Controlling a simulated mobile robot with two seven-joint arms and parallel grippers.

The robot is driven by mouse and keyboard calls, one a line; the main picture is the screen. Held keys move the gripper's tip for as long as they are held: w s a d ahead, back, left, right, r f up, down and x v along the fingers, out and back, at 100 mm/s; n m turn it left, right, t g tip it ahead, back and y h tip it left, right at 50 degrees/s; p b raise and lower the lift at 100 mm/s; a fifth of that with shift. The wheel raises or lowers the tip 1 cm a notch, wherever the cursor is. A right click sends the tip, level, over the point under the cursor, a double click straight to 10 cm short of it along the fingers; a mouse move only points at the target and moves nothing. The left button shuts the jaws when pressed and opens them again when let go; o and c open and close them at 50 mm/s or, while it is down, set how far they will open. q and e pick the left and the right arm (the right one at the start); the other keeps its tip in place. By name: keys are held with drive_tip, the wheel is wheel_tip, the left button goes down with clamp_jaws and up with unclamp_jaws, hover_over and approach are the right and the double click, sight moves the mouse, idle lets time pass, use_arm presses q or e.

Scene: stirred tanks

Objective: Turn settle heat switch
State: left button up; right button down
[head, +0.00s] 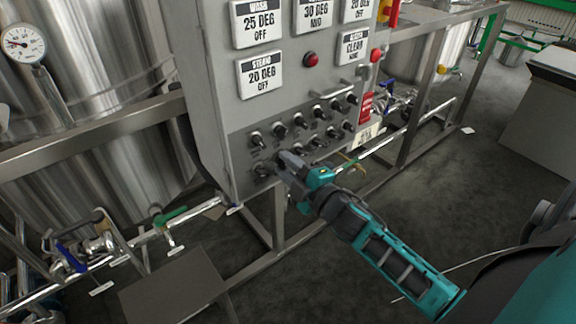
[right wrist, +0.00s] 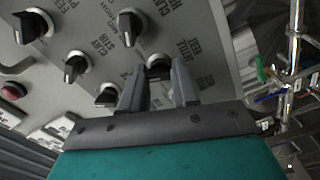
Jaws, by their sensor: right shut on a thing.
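The grey control panel (head: 230,115) carries two rows of black rotary switches with small labels. My right gripper (head: 283,160) is at the lower left of these rows, its fingers against the panel face. In the right wrist view the two fingers (right wrist: 162,88) close around a black switch knob (right wrist: 158,63), partly hidden by them. A neighbouring switch (head: 262,170) shows just left of the gripper. My left gripper is out of view.
Other switches (head: 256,138) sit close above the gripper. A red lamp (head: 311,59) and display plates (head: 262,73) are higher on the panel. Steel tanks (head: 90,60), pipes and a green-handled valve (head: 171,214) stand at left.

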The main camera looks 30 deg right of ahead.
drive_tip(key=c, duration=0.8)
unclamp_jaws()
drive_tip(key=shift+c, duration=0.2)
drive_tip(key=s+d, duration=0.1)
drive_tip(key=s, duration=1.2)
drive_tip(key=s+a+f+m+g, duration=0.2)
drive_tip(key=a+f+m+g, duration=0.1)
drive_tip(key=a+f+m, duration=0.3)
drive_tip(key=s+a+f+m+g+y, duration=0.1)
drive_tip(key=a+f+m+g, duration=0.3)
drive_tip(key=f, duration=0.5)
drive_tip(key=s+a+m, duration=0.1)
drive_tip(key=a+m, duration=0.1)
drive_tip(key=a, duration=0.1)
drive_tip(key=shift+s+a+f, duration=0.15)
drive_tip(key=shift+s, duration=0.25)
